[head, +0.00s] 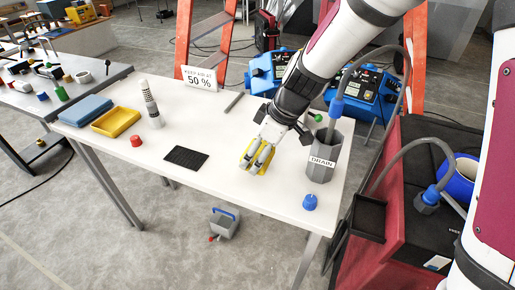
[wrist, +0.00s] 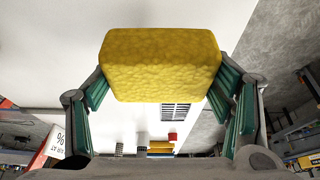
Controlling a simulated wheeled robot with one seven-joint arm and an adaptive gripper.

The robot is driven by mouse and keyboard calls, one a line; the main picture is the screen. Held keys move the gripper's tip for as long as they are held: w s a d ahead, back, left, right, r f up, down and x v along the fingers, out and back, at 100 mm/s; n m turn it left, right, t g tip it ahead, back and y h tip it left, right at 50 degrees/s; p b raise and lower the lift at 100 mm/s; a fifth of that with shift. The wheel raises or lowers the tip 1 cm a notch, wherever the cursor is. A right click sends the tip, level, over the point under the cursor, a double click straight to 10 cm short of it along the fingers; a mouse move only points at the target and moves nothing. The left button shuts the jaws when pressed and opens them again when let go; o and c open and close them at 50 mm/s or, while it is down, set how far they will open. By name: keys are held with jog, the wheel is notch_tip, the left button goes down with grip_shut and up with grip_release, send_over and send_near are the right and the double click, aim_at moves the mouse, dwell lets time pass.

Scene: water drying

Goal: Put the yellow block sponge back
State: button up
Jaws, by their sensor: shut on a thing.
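The yellow block sponge (wrist: 160,64) fills the middle of the wrist view, held between the two fingers. In the head view the sponge (head: 262,170) shows partly behind the fingers, over the right part of the white table. I cannot tell whether it touches the table top. My gripper (head: 261,158) is shut on the sponge, just left of the grey container marked DRAIN. A shallow yellow tray (head: 116,122) lies on the left part of the table, beside a blue block (head: 85,110).
The DRAIN container (head: 323,155) stands close on the right. A blue cap (head: 310,202) is near the front edge. A black grille mat (head: 186,158), a red cap (head: 136,141), a white-grey cylinder (head: 151,104) and a 50 % sign (head: 200,79) are on the table (head: 235,200).

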jog(key=shift+w+a, duration=0.25)
jog(key=shift+w, duration=0.05)
jog(key=shift+w+f, duration=0.1)
jog(key=shift+f, duration=1.7)
jog(key=shift+f+b, duration=0.15)
jog(key=shift+b, duration=0.3)
jog(key=o, duration=1.3)
jog(key=shift+r, duration=0.2)
